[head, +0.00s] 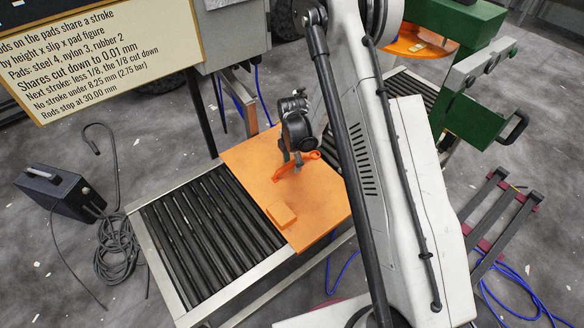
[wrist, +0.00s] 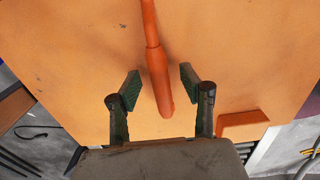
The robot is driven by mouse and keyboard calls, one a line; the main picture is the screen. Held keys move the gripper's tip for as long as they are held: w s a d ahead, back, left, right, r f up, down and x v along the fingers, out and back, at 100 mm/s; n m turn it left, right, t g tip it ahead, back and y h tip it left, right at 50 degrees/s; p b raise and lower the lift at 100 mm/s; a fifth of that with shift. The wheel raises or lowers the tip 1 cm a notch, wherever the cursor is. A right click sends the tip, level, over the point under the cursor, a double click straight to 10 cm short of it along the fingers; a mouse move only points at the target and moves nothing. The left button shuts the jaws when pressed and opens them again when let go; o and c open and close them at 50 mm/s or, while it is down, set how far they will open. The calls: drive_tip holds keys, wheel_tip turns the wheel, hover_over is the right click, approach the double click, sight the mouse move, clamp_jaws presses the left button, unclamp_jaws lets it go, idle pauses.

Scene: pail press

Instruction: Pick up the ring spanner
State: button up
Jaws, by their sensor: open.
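The orange ring spanner (head: 284,171) lies on the orange board (head: 326,203) in the head view, partly hidden by my gripper (head: 292,160). In the wrist view the spanner's thick handle end (wrist: 159,80) lies between the two fingers of my gripper (wrist: 161,82), with a gap on each side. The fingers are open and do not touch it there. The thinner shaft runs up out of the top of the wrist view, so the far end is cut off there.
An orange block (head: 281,215) sits on the board near its front left edge; it also shows at lower right in the wrist view (wrist: 242,124). A black roller conveyor (head: 208,230) adjoins the board on the left. Green machinery (head: 470,110) stands at the right.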

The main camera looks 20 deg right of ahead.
drive_tip(key=shift+c, duration=0.5)
clamp_jaws()
